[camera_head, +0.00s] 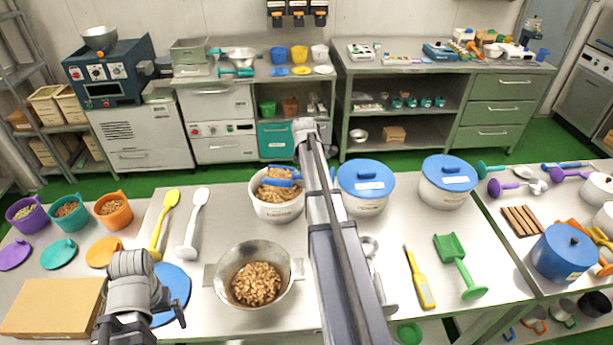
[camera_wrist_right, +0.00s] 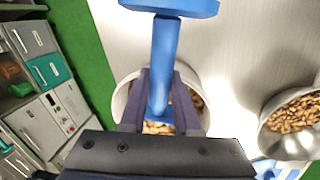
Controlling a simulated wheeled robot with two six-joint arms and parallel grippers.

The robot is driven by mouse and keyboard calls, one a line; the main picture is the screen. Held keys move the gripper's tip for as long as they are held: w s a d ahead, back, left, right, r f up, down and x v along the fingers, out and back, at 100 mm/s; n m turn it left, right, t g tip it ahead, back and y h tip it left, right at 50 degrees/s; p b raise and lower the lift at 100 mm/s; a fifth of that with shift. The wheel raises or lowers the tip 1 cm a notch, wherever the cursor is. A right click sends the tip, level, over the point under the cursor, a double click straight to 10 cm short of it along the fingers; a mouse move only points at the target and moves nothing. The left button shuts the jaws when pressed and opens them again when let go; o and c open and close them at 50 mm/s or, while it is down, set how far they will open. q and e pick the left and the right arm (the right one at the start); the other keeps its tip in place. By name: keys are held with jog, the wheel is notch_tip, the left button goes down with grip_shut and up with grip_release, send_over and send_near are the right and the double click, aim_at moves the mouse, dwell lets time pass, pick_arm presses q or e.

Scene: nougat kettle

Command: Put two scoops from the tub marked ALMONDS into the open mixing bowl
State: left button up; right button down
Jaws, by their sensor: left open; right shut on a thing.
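An open white tub (camera_head: 277,211) of brown nuts stands left of my right forearm in the head view; I cannot read a label on it. A blue scoop (camera_head: 284,182) is at the tub, its lower end hidden. In the right wrist view, my right gripper (camera_wrist_right: 158,122) is shut on the blue scoop's handle (camera_wrist_right: 165,60) above the tub (camera_wrist_right: 122,98). The steel mixing bowl (camera_head: 226,262) has nuts in it and stands in front of the tub; it also shows in the right wrist view (camera_wrist_right: 290,145). My left gripper (camera_head: 142,322) is open and empty at the lower left.
A blue lid (camera_head: 177,283) lies partly behind my left gripper. Two blue-lidded tubs (camera_head: 366,205) (camera_head: 446,198) are right of my forearm. Colored cups (camera_head: 114,214) and a cardboard box (camera_head: 50,308) are left.

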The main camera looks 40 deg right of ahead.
jog(key=r+p, duration=0.2)
jog(key=shift+s+d+r, duration=0.1)
jog(key=shift+d+r, duration=0.2)
jog(key=shift+r, duration=0.05)
jog(key=shift+s+d+r+t+p, duration=0.1)
jog(key=shift+r+t+p, duration=0.1)
jog(key=shift+r+p, duration=0.65)
jog(key=shift+s+d+r+t+p, duration=0.1)
jog(key=shift+r+t+p, duration=0.1)
jog(key=shift+r+p, duration=0.65)
